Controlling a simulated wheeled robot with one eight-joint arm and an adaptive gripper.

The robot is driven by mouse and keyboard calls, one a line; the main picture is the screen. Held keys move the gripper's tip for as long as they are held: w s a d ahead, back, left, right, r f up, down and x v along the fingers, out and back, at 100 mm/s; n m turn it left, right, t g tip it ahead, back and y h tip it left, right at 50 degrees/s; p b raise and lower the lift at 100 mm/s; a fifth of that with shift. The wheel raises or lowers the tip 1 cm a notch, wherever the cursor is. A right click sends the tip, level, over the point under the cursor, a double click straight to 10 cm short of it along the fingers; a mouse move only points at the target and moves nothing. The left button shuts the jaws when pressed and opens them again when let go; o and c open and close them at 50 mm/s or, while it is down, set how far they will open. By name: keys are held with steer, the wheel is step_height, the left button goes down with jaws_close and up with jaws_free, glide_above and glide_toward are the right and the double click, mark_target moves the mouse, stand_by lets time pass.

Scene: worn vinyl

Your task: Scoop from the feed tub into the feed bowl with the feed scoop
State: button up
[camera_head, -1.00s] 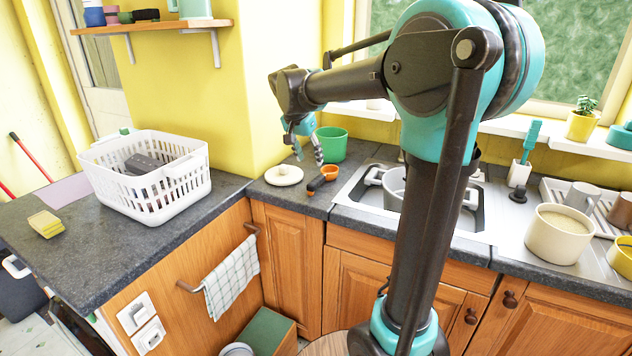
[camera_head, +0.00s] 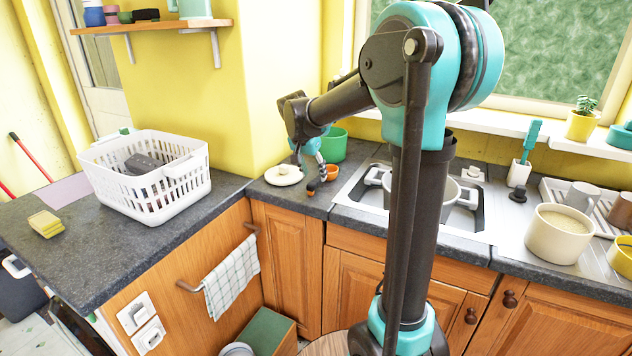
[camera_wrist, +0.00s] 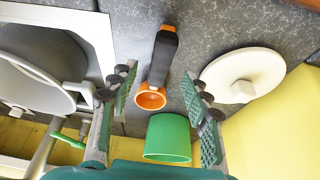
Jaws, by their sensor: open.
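The feed scoop (camera_head: 332,172), an orange cup with a black handle, lies on the dark counter left of the sink. My gripper (camera_head: 312,168) is open above it. In the wrist view, the scoop's black handle (camera_wrist: 162,58) shows between the spread fingers (camera_wrist: 160,84), not gripped. A cream tub (camera_head: 558,236), filled with pale feed and apparently the feed tub, stands on the drainer at right. A yellow container (camera_head: 622,259), cut off by the right edge, stands beside it. A green container (camera_wrist: 168,138) stands just beyond the scoop's cup. Which container is the feed bowl is unclear.
A white round lid (camera_head: 284,175) lies left of the scoop. A pot (camera_head: 452,205) sits in the sink, partly behind my arm. A white basket (camera_head: 150,180) stands on the left counter. A mug (camera_head: 582,196) stands behind the cream tub.

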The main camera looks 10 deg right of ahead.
mark_target(316, 179)
steer(key=shift+x, duration=2.35)
jaws_close()
steer(key=shift+r, duration=0.1)
steer(key=shift+r, duration=3.45)
